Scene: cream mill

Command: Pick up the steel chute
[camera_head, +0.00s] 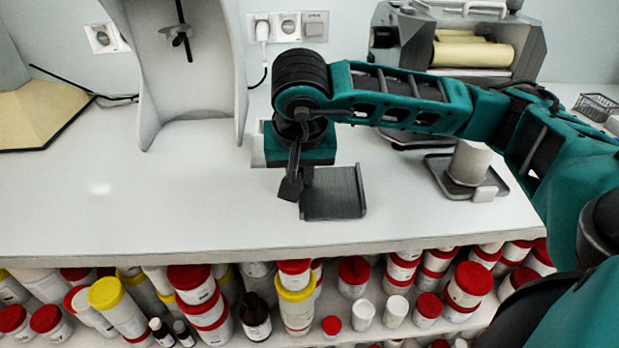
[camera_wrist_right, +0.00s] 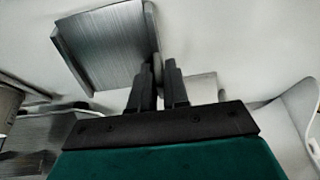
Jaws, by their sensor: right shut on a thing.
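The steel chute (camera_head: 336,192) is a flat grey metal piece with raised side edges, near the front of the white counter, in the middle of the head view. My right gripper (camera_head: 294,186) is at its left edge, with its fingers pointing down. In the right wrist view the chute (camera_wrist_right: 105,45) lies at upper left, and the fingers of my right gripper (camera_wrist_right: 158,80) are shut on its near side edge. Whether the chute touches the counter I cannot tell. My left gripper is not in view.
A roller machine (camera_head: 470,50) stands at the back right. A white cylinder (camera_head: 469,162) stands on a dark tray (camera_head: 440,170) to the right. A curved grey stand (camera_head: 190,85) is at back left. Jars with red and yellow lids (camera_head: 295,290) fill the shelf below. The counter's left front (camera_head: 110,210) is clear.

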